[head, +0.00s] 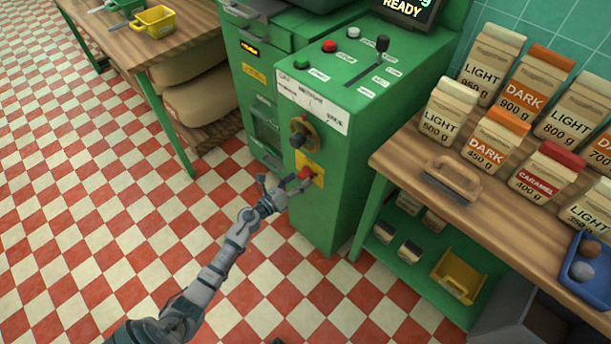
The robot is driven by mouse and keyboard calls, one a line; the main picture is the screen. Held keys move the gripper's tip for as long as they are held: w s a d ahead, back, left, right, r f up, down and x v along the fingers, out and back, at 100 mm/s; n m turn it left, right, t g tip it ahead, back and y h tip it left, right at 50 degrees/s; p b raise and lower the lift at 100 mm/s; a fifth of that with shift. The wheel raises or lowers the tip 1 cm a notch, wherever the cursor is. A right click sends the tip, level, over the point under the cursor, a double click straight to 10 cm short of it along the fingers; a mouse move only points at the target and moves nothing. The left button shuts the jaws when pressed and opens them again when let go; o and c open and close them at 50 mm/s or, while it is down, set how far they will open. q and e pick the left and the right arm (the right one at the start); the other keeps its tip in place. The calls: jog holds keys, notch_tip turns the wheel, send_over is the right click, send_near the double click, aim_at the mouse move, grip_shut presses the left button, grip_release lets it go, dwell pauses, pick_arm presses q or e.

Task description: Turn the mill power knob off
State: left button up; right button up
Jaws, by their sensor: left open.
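The green mill cabinet (325,205) stands at the centre. On its front is a dark rotary knob (299,138) with a yellow surround. Below it is a red knob or button (305,173) on a yellow plate. The labels are too small to tell which is the power knob. My left gripper (286,181) is open in front of the cabinet, level with the lower red control. One finger overlaps the yellow plate. I cannot tell whether it touches. My right gripper is not in view.
The cabinet top has a red button (329,46), a green button (301,64) and a black lever (381,46). A wooden counter (415,160) with several coffee bags stands right. A wooden table (185,50) is at upper left. The checkered floor at left is clear.

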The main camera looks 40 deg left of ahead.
pick_arm(q)
jog(key=shift+w+a+f, duration=0.1)
jog(key=shift+w+f, duration=0.05)
jog(key=shift+w, duration=1.1)
jog(key=shift+d, duration=0.2)
jog(key=c, duration=1.1)
jog(key=shift+c, duration=0.2)
